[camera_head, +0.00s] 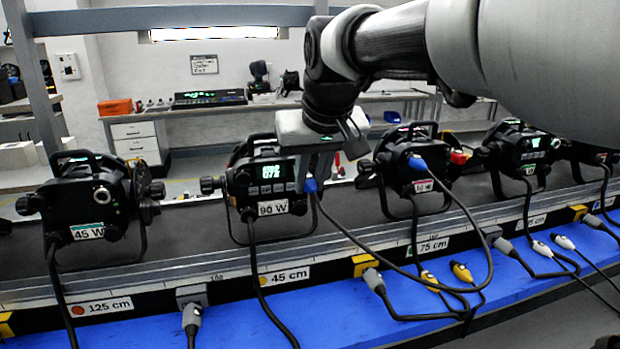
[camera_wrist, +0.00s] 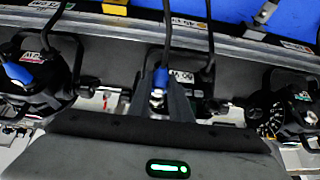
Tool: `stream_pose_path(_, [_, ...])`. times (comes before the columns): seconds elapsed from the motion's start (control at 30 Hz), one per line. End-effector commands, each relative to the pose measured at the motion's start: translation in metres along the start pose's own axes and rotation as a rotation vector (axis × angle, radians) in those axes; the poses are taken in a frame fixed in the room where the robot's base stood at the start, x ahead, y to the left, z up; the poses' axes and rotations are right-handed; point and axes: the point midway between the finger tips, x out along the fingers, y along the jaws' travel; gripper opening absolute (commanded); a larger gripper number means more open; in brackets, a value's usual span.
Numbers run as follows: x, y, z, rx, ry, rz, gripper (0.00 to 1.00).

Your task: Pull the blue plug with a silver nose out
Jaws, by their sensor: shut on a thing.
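My gripper (camera_head: 316,172) is shut on a blue plug (camera_head: 311,186), which sits just right of the can labelled 90 W (camera_head: 268,178). In the wrist view the blue plug (camera_wrist: 160,77) shows between my fingers (camera_wrist: 168,98), with a silver nose at its end. Its black cable (camera_head: 375,250) loops down to the right. I cannot tell whether the nose still touches a socket. A second blue plug (camera_head: 418,163) sits in the can to the right; it also shows in the wrist view (camera_wrist: 20,73), its nose hidden.
Several black cans stand along a dark bench, including one labelled 45 W (camera_head: 95,205). A metal rail (camera_head: 150,284) runs in front. Grey, yellow and white plugs with cables lie on the blue front shelf (camera_head: 340,318). Cans stand close on both sides of my gripper.

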Motion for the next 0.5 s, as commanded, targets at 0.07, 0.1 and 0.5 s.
stream_pose_path(0.07, [-0.001, 0.0, 0.002, 0.0, 0.001, 0.0, 0.0])
stream_pose_path(0.1, [-0.002, 0.0, 0.003, 0.0, 0.002, 0.0, 0.0])
stream_pose_path(0.5, [-0.006, 0.0, 0.012, 0.0, 0.0, 0.0, 0.0])
